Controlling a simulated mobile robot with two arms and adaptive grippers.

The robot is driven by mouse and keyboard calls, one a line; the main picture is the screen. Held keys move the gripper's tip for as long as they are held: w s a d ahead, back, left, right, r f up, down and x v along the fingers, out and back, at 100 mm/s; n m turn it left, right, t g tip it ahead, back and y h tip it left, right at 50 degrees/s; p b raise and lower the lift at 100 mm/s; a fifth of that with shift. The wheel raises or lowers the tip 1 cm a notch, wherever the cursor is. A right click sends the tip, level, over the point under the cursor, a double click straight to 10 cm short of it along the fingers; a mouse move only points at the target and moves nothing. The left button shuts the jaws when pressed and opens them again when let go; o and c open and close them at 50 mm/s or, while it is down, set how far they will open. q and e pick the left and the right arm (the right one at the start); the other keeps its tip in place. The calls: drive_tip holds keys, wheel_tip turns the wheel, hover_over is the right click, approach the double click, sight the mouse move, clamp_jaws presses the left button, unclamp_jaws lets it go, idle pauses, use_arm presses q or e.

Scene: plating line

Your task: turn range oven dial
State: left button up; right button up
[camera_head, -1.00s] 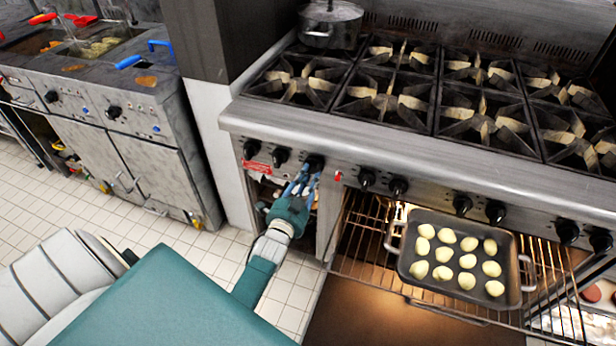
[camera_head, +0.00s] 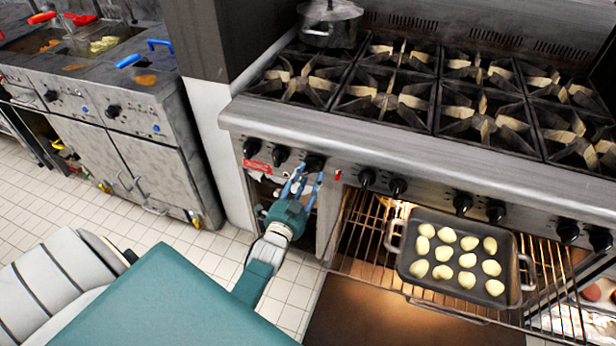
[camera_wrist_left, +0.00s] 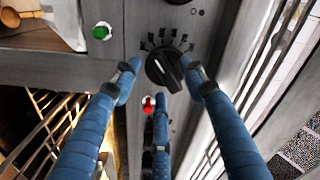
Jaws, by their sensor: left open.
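The range (camera_head: 400,135) has a row of black dials along its front panel. The third dial from the left (camera_head: 314,161) is just beyond my left gripper (camera_head: 304,178). I cannot tell whether any finger touches the dial. My right gripper is not in view.
A red indicator (camera_wrist_left: 149,104) and a green one (camera_wrist_left: 102,31) are on the panel. The oven is open, with a tray of pale dough pieces (camera_head: 407,262) on its rack. A lidded pot (camera_head: 330,25) stands on the burners. A fryer (camera_head: 150,110) is at left.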

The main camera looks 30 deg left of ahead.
use_arm(q)
drive_tip(key=v, duration=1.1)
drive_tip(key=shift+d, duration=0.1)
